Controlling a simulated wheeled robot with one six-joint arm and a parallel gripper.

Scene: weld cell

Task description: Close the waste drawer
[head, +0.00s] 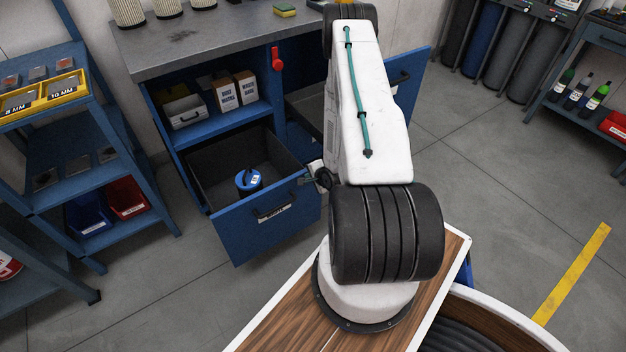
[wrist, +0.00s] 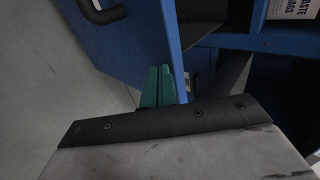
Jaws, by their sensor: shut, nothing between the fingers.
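The waste drawer (head: 262,222) is pulled out of the blue workbench in the head view. Its blue front has a black handle and a label too small to read, and a blue canister (head: 249,180) stands inside. My gripper (head: 306,181) is at the right end of the drawer front, mostly hidden by my arm. In the wrist view my gripper's green fingers (wrist: 159,86) are shut and empty. They overlap the edge of the blue drawer front (wrist: 122,45), whose handle shows at the top left. I cannot tell whether they touch it.
The workbench top (head: 215,38) lies above a shelf with labelled boxes (head: 225,93). Behind my arm, a second blue panel with a handle (head: 412,72) stands out to the right. A blue rack (head: 100,140) is at the left. Floor is clear before the drawer.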

